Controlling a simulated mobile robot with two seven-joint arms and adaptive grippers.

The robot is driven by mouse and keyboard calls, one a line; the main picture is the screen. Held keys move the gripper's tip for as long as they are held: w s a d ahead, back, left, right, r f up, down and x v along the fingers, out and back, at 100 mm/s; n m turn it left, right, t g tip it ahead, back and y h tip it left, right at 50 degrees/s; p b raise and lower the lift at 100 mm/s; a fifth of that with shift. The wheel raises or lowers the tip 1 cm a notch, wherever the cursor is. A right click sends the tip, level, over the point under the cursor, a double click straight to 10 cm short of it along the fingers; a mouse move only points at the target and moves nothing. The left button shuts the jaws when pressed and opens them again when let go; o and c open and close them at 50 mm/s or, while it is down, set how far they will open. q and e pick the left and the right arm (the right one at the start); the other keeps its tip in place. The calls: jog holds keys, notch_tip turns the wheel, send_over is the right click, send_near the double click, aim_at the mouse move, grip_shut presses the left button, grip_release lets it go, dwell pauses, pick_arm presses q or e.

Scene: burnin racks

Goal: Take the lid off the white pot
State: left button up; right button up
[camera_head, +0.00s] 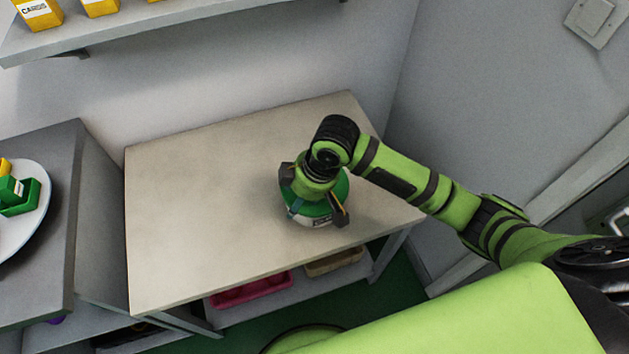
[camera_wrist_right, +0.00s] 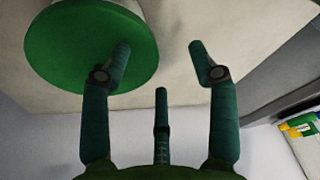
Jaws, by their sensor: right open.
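The white pot (camera_head: 303,220) stands on the beige table, mostly hidden under my right gripper. Its green lid (camera_head: 316,209) shows between the fingers and appears to sit on the pot. In the right wrist view a green disc (camera_wrist_right: 95,65), likely the lid, is at the upper left, with a white round shape cut off at the top edge. My right gripper (camera_head: 315,203) points down over the pot with its fingers spread. In the right wrist view the gripper (camera_wrist_right: 158,62) is open with nothing between the fingertips; one finger overlaps the disc. My left gripper is not in view.
The table (camera_head: 195,215) is otherwise clear. Its lower shelf holds a pink bin (camera_head: 250,289) and a tan bin (camera_head: 335,262). A grey unit (camera_head: 62,160) at left bears a white plate (camera_head: 30,235) with green and yellow pieces. A wall shelf (camera_head: 150,22) holds yellow boxes.

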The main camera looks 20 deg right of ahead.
jog(key=shift+g+h, duration=0.4)
jog(key=shift+h, duration=0.4)
jog(key=w+d+r, duration=0.1)
jog(key=d, duration=0.1)
jog(key=w+d+r, duration=0.1)
jog(key=w+d, duration=0.1)
jog(key=w+d+r, duration=0.1)
jog(key=w+d, duration=0.1)
jog(key=shift+r, duration=0.4)
jog(key=shift+d, duration=0.1)
jog(key=f, duration=0.2)
jog(key=w+f+p, duration=0.1)
jog(key=f, duration=0.1)
jog(key=a+f+p, duration=0.1)
jog(key=f, duration=0.1)
jog(key=shift+w+f, duration=0.2)
jog(key=shift+f, duration=0.15)
grip_shut()
